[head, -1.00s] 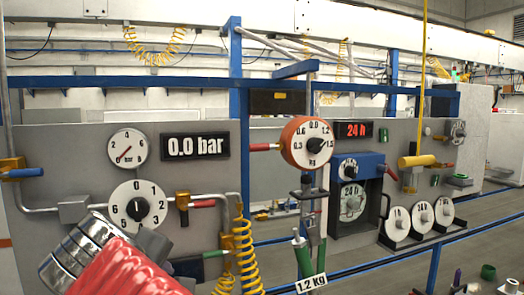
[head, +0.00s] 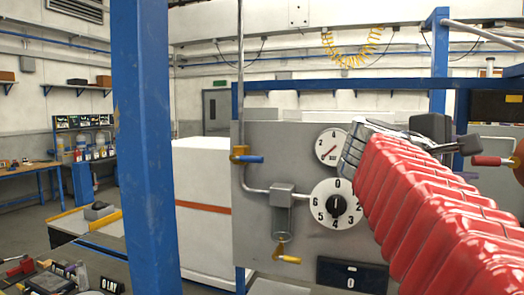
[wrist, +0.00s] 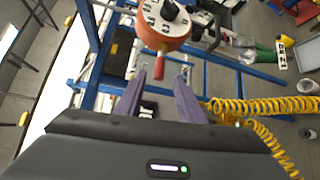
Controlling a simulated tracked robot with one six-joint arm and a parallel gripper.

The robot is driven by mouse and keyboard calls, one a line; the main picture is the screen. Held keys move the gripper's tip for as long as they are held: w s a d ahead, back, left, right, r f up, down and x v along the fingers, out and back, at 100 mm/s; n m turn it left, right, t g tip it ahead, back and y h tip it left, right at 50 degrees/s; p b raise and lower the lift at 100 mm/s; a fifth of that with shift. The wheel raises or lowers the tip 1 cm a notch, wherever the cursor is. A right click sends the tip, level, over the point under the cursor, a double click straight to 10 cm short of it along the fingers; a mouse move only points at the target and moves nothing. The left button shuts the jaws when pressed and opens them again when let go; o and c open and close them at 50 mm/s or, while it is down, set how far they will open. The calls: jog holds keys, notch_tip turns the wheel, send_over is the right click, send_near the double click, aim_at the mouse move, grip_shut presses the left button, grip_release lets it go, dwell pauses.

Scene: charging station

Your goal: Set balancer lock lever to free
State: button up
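The round orange balancer (wrist: 165,22) with a white dial shows at the top of the wrist view. In the head view only its edge (head: 518,160) shows at the right border. Its lock lever, a short rod with a red grip (wrist: 158,68), points down towards my gripper in the wrist view; it also shows in the head view (head: 487,160), pointing left. My gripper (wrist: 160,80) is open, with a purple finger on each side. The red grip lies ahead of the gap, near the fingertips; I cannot tell whether it is between them.
A grey panel (head: 258,218) carries gauges, a selector dial (head: 334,204) and a blue-handled valve (head: 246,156). A blue post (head: 146,150) stands at the left front. A yellow coiled hose (wrist: 268,105) hangs to the right of my gripper in the wrist view.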

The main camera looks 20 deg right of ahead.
aim_at(496, 163)
jog(key=shift+d, duration=0.1)
jog(key=shift+d+f, duration=0.3)
jog(key=shift+d, duration=1.95)
jog(key=shift+d+f, duration=0.3)
jog(key=shift+d, duration=1.95)
jog(key=shift+d+f, duration=0.3)
jog(key=shift+d, duration=1.95)
jog(key=shift+c, duration=0.3)
grip_shut()
